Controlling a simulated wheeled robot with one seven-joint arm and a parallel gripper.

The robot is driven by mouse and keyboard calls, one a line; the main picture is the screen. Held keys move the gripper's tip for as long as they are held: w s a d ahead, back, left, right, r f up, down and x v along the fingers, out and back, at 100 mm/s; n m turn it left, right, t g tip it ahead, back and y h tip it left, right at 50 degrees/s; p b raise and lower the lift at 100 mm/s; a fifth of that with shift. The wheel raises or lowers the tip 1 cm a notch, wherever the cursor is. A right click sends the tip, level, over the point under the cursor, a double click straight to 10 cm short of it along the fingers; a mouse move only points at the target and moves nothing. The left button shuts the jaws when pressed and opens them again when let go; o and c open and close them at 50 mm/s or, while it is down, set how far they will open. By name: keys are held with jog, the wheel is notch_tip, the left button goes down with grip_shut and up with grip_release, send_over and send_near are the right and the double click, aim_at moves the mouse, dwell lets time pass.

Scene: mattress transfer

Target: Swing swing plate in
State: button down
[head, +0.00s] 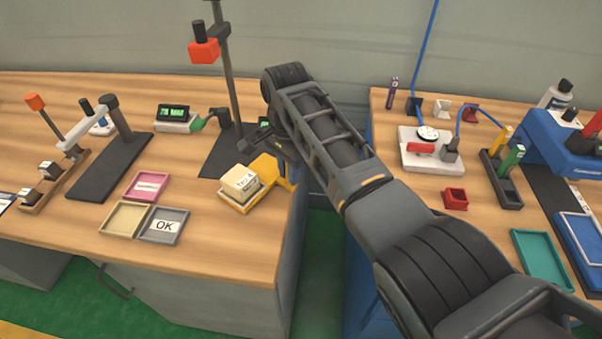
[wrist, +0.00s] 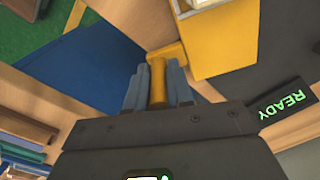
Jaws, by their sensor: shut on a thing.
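The yellow swing plate (head: 268,168) is at the right front of the left table, beside the dark base (head: 218,160) of a tall column. A cream lettered block (head: 240,182) sits in a pale holder on its left part. In the wrist view, the blue-grey fingers (wrist: 157,88) are shut on the plate's yellow upright handle, one on each side. The yellow plate (wrist: 215,50) extends up and right from there, the block's holder cut off at the top edge.
The column carries an orange head (head: 204,50). A display reading READY (wrist: 285,102) lies close right of my gripper in the wrist view. Pink (head: 147,187), tan and grey OK trays lie left of the plate. A gap separates the left table from the right table.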

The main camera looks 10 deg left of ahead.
aim_at(251, 171)
jog(key=shift+s+a+r+m+p, duration=0.1)
jog(key=shift+s+a+m+p, duration=0.3)
jog(key=shift+m, duration=0.3)
jog(key=shift+s+a+m+p, duration=0.25)
jog(key=shift+a+m+p, duration=0.15)
jog(key=shift+m, duration=0.3)
jog(key=shift+s+a+m, duration=0.2)
jog(key=shift+a+m, duration=0.4)
jog(key=shift+m, duration=0.25)
jog(key=shift+s+a+m, duration=0.15)
jog(key=shift+a+m, duration=0.4)
jog(key=shift+m, duration=0.3)
jog(key=shift+a+m+b, duration=0.7)
jog(key=shift+a+m, duration=0.5)
jog(key=shift+m, duration=0.5)
jog(key=shift+w+a+m+b, duration=0.15)
jog(key=shift+a+m+b, duration=0.85)
jog(key=shift+m, duration=0.6)
jog(key=shift+w, duration=0.1)
jog(key=c, duration=1)
grip_release()
jog(key=shift+r, duration=3.85)
